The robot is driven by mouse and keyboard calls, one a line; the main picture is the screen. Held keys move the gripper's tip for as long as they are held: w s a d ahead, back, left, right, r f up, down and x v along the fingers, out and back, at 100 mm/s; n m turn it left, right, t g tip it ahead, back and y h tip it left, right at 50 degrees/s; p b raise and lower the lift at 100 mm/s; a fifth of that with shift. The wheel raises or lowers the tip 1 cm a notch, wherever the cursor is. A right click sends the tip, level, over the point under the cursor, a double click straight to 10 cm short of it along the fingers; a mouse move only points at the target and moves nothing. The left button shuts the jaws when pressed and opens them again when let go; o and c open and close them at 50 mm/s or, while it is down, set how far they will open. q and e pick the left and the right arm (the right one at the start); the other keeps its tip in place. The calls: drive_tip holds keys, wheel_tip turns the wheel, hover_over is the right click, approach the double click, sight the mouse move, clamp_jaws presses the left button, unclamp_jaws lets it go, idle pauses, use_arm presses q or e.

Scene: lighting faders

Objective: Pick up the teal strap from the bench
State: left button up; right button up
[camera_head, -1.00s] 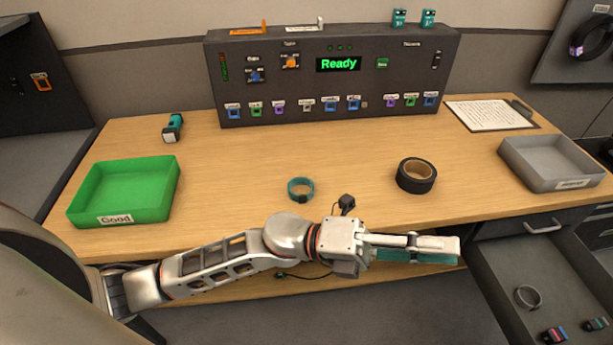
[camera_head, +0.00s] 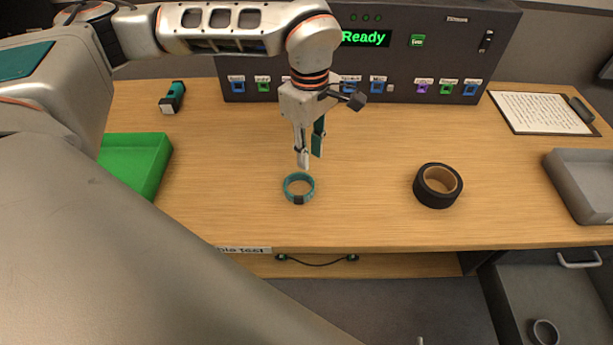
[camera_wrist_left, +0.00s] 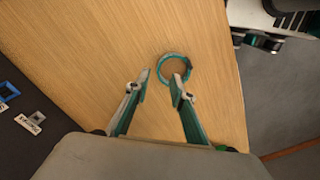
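The teal strap (camera_head: 299,188) is a small ring with a dark clasp, lying on the wooden bench (camera_head: 370,215) near the middle of its front part. My left gripper (camera_head: 309,160) points down just behind and above the strap. It is open and empty. In the left wrist view the strap (camera_wrist_left: 175,68) lies just beyond the spread fingertips of the left gripper (camera_wrist_left: 161,76), nearer the right finger, and nothing is between the fingers. My right gripper is in neither view.
A black tape roll (camera_head: 437,186) lies right of the strap. A green tray (camera_head: 150,165) is partly hidden by my arm. A grey tray (camera_head: 583,170), a clipboard (camera_head: 540,113) and a teal-and-black torch-like item (camera_head: 173,97) are also on the bench. The control panel (camera_head: 300,94) stands behind.

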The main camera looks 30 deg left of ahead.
sight(307, 174)
use_arm(q)
drive_tip(key=shift+w+a, duration=0.2)
drive_tip(key=shift+a, duration=0.2)
drive_tip(key=shift+f, duration=0.45)
wheel_tip(307, 174, down, 7)
drive_tip(key=shift+s+r, duration=0.1)
drive_tip(key=shift+r, duration=0.1)
drive_tip(key=shift+c, duration=0.5)
clamp_jaws()
